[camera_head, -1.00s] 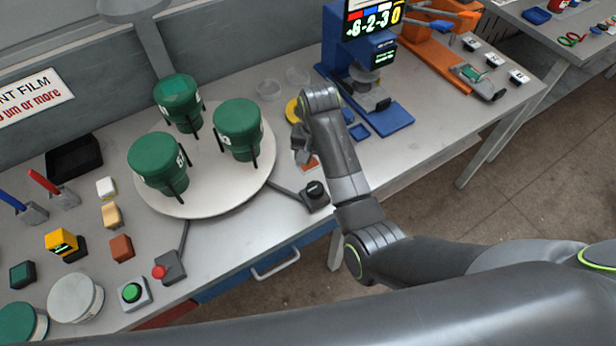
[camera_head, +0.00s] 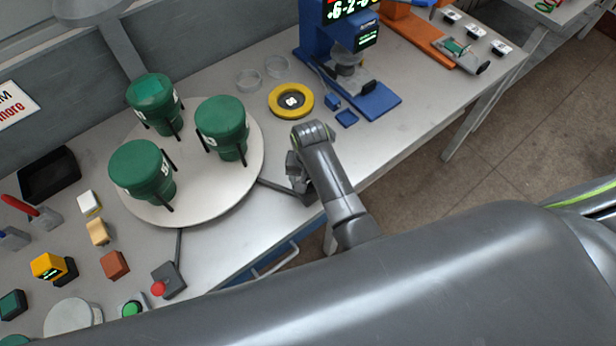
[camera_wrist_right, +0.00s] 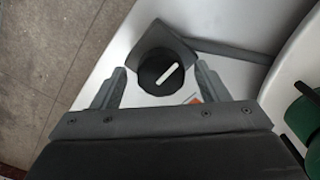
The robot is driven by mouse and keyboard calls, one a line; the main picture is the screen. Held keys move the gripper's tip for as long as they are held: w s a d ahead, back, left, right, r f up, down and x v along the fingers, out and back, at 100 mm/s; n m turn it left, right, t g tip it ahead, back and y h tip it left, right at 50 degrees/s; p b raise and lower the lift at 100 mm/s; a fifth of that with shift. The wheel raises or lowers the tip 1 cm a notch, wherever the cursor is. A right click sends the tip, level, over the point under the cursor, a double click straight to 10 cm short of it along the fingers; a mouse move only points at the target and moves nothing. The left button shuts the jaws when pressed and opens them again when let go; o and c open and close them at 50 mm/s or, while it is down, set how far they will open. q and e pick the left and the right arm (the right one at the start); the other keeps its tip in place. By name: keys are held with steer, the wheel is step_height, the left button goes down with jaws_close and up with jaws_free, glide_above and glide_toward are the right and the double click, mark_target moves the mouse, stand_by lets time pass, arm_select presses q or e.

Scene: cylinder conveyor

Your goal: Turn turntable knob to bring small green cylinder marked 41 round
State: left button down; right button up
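The turntable (camera_head: 215,205) is a round white disc carrying three green cylinders: one at the back (camera_head: 153,100), one at the right (camera_head: 222,125) and one at the front left (camera_head: 142,170). Their dark markings are too small to read surely, so I cannot tell which is 41. The turntable knob (camera_wrist_right: 152,68) is black with a white line, on a grey base. My right gripper (camera_head: 294,178) is over the knob, which it mostly hides in the head view. In the right wrist view its open fingers (camera_wrist_right: 160,78) stand either side of the knob, with gaps. My left gripper is not in view.
A red button (camera_head: 158,288) and a green button (camera_head: 131,309) stand at the table's front. A yellow ring (camera_head: 277,104) and a blue device (camera_head: 316,45) stand behind my right gripper. Small blocks and a black tray (camera_head: 48,176) lie at the left.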

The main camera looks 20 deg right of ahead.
steer(key=shift+w, duration=0.1)
steer(key=c, duration=0.9)
steer(key=shift+c, duration=0.2)
steer(key=shift+n, duration=0.3)
steer(key=n, duration=0.3)
steer(key=shift+n, duration=0.3)
steer(key=n, duration=0.4)
steer(key=shift+n, duration=2.5)
steer(key=shift+f+n, duration=0.1)
steer(key=shift+n, duration=2.2)
stand_by(0.7)
